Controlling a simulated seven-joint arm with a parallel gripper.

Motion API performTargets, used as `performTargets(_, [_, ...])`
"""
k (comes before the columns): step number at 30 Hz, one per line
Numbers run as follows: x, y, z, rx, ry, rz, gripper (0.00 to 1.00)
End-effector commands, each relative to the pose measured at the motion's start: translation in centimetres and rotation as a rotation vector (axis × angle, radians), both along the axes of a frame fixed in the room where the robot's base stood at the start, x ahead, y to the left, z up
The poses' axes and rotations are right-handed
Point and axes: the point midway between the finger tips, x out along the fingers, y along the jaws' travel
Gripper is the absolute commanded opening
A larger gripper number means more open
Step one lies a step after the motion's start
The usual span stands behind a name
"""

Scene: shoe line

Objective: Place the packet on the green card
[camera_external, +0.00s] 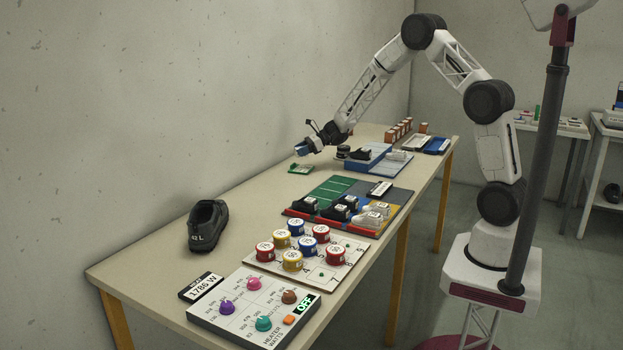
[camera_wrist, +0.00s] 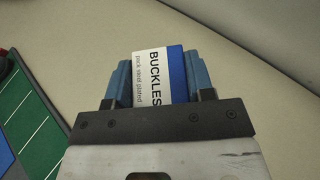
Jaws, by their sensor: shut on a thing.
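My gripper (camera_wrist: 158,85) is shut on the packet (camera_wrist: 157,75), a white and blue box printed "BUCKLES", held between its two blue fingers in the wrist view. In the external view my gripper (camera_external: 306,146) is above the far half of the table, with the blue of the packet (camera_external: 300,149) just showing at its tip. The small green card (camera_external: 301,169) lies on the table a little below the gripper in the picture. The packet appears to be apart from the card. I cannot make out the card in the wrist view.
A green panelled board (camera_external: 331,187) with small shoes is nearer the camera; its edge shows in the wrist view (camera_wrist: 28,118). A blue platform (camera_external: 368,163) is right of the card. Coloured tins, a knob panel (camera_external: 252,309) and a black shoe (camera_external: 207,225) are nearer.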

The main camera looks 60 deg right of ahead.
Motion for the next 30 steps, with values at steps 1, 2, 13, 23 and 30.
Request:
performTargets(1, [0.0, 0.0, 0.0, 0.0, 0.0, 0.0, 0.23])
performTargets(2, [0.0, 0.0, -0.1, 0.0, 0.0, 0.0, 0.23])
performTargets(13, [0.0, 0.0, -3.2, 0.001, 0.001, 0.0, 0.23])
performTargets(23, [0.0, 0.0, -3.5, 0.0, 0.0, 0.0, 0.23])
performTargets(30, [0.0, 0.0, -3.9, 0.0, 0.0, 0.0, 0.23])
